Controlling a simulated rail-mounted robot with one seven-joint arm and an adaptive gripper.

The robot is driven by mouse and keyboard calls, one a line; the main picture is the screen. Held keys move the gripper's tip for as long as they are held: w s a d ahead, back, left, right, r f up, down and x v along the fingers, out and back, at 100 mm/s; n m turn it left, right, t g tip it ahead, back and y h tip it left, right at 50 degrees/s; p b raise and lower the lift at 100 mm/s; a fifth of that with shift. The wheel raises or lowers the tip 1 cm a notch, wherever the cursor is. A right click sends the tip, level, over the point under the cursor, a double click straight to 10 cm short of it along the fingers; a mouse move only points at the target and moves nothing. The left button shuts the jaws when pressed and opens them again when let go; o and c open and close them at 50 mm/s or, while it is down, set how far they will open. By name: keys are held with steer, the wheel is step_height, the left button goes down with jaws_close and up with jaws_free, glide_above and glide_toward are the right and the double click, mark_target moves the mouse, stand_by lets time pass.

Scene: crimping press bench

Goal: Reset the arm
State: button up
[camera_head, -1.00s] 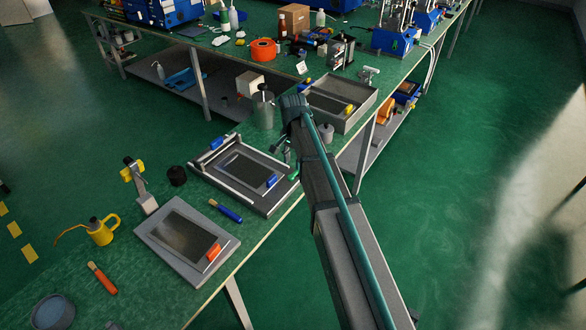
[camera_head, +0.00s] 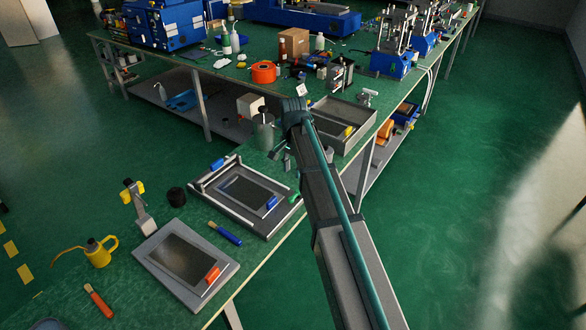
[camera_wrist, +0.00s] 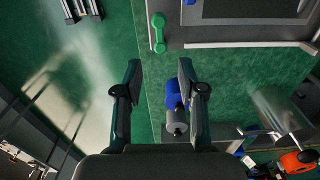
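My arm reaches over the right edge of the green bench, and my gripper (camera_head: 281,152) hangs at its end in the head view, small and partly hidden by the arm. In the wrist view my gripper (camera_wrist: 158,75) shows two dark fingers spread wide apart. No object is held between them. A grey cylinder with a blue part (camera_wrist: 175,118) lies below, beside the right finger, which partly covers it. A green dumbbell-shaped piece (camera_wrist: 158,33) lies above the fingertips in the picture.
A framed flat fixture (camera_head: 243,194) and a grey plate (camera_head: 185,265) lie on the near bench. A grey tray (camera_head: 345,120) and a metal cylinder (camera_head: 264,134) stand close to my arm's end. An orange spool (camera_head: 264,72) is farther back. Open floor lies right.

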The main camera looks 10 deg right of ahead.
steer(key=shift+f, duration=0.1)
steer(key=s+d+f+n+g, duration=0.15)
steer(key=s+f+n, duration=0.35)
steer(key=s+f, duration=0.95)
steer(key=s+d+f+n, duration=0.3)
steer(key=s+f+n, duration=0.1)
steer(key=s+f, duration=1.05)
steer(key=s+f+g, duration=0.2)
steer(key=s+f, duration=0.5)
steer(key=s, duration=0.5)
steer(key=s+f+g, duration=0.3)
steer(key=s+f, duration=0.3)
steer(key=s, duration=0.6)
steer(key=shift+a+f, duration=0.15)
steer(key=shift+f, duration=0.25)
